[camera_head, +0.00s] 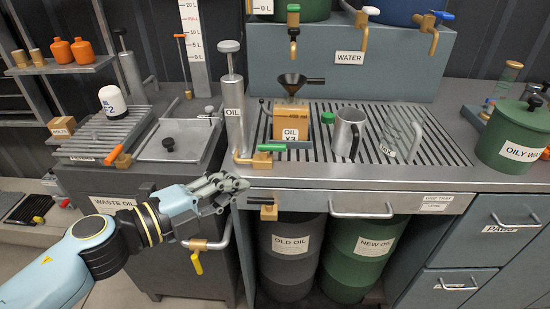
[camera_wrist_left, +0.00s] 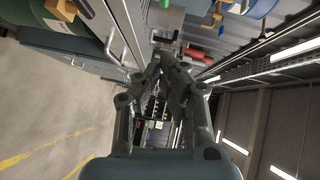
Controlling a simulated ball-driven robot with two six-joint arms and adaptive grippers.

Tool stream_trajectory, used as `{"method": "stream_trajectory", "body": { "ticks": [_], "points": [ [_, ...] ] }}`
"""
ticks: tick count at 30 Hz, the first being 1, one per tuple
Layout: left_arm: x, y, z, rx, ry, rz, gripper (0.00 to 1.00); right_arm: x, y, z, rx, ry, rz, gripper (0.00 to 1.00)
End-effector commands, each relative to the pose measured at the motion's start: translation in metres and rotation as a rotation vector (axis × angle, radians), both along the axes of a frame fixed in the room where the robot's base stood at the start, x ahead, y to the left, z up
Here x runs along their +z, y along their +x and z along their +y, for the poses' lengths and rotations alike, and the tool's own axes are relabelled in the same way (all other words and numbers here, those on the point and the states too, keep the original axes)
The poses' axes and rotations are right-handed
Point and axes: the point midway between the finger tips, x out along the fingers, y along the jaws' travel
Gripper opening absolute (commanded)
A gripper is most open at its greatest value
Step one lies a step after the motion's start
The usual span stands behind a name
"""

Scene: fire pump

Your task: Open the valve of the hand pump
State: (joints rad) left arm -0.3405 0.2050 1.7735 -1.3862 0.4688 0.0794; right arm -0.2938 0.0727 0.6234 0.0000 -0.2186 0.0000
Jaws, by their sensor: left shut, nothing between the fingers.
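My left gripper (camera_head: 243,184) is shut and empty, in front of the counter edge, a little below and left of the valve. I cannot tell whether it touches the edge. In the left wrist view its closed fingers (camera_wrist_left: 168,58) fill the middle, and I cannot pick out the valve there. My right gripper is not in view.
A brass fitting (camera_head: 268,211) and a yellow-handled tap (camera_head: 196,262) are close to my left gripper. The tin labelled OIL (camera_head: 291,124), a metal jug (camera_head: 347,135) and a glass jug (camera_head: 398,140) stand on the counter. Drums (camera_head: 292,255) stand below.

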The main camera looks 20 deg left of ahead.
Motion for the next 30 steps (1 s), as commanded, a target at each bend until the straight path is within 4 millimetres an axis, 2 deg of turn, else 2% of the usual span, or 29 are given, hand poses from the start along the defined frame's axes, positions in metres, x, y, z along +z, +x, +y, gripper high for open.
{"method": "stream_trajectory", "body": {
  "ticks": [5,15,21,30],
  "points": [
    [-0.001,0.022,-0.012,0.000,-0.004,-0.003,0.00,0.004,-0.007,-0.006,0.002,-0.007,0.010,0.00],
    [-0.012,0.084,-0.048,0.000,-0.004,-0.001,0.00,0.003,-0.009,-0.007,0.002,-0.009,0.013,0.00],
    [-0.020,0.110,-0.040,0.000,0.001,0.000,0.00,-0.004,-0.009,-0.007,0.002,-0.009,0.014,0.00],
    [-0.021,0.121,-0.036,0.000,0.000,0.000,0.00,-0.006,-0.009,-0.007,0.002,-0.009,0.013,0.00]
  ]
}}
